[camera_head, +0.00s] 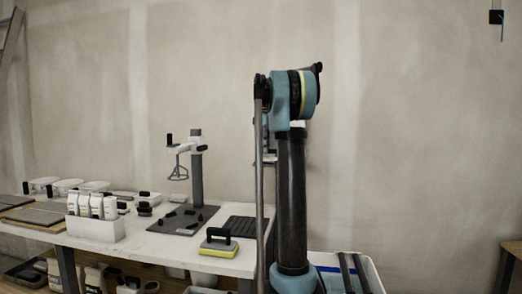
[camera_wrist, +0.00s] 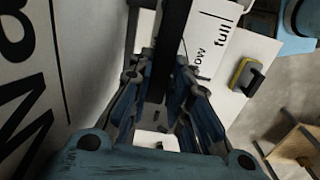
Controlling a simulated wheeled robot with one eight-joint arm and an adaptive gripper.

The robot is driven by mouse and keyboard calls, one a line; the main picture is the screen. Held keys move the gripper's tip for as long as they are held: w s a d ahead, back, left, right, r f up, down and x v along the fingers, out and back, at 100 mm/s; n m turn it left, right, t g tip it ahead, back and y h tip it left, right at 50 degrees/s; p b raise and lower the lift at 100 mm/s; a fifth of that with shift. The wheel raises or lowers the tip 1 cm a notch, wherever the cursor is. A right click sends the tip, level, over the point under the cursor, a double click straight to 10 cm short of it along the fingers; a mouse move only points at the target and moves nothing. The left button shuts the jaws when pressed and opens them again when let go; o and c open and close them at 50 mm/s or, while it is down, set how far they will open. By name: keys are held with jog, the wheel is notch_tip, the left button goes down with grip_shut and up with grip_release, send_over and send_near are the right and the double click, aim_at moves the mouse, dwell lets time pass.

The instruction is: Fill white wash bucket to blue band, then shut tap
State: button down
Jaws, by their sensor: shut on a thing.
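A white bucket (camera_head: 372,272) with a blue band (camera_head: 330,269) inside its wall stands at the lower right in the head view, partly hidden by my arm. Two dark bars cross its opening, and I cannot make out a water level. In the wrist view my gripper (camera_wrist: 166,78) is shut on a dark bar-like thing (camera_wrist: 174,28); I cannot tell whether it belongs to the tap. Beyond it is a white panel marked "low" and "full" (camera_wrist: 206,42). No tap or running water can be clearly made out. My gripper is not clearly visible in the head view.
The white workbench (camera_head: 150,245) holds a mixing stand (camera_head: 197,170), white bottles (camera_head: 92,205) and a yellow sponge float (camera_head: 219,243), also visible in the wrist view (camera_wrist: 246,75). A large lettered white surface (camera_wrist: 35,90) is close on the left. A wooden stool-like piece (camera_wrist: 298,145) stands lower right.

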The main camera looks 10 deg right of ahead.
jog(key=c, duration=1.5)
grip_release()
notch_tip(320, 180, up, 12)
jog(key=shift+w+a+f, duration=0.1)
jog(key=s+a+f+m, duration=0.2)
jog(key=s+f+m, duration=0.2)
jog(key=s+f, duration=1)
jog(key=s+a+f+m+t, duration=0.1)
jog(key=s+f+m, duration=0.3)
jog(key=s+f, duration=1.1)
jog(key=s+a+f+m+t, duration=0.1)
jog(key=s+f+m, duration=0.4)
jog(key=s+f, duration=1)
jog(key=shift+a+f, duration=0.3)
jog(key=shift+f, duration=0.4)
jog(key=shift+a+f, duration=0.3)
jog(key=shift+f, duration=0.4)
jog(key=shift+a+f, duration=0.3)
jog(key=shift+f, duration=0.4)
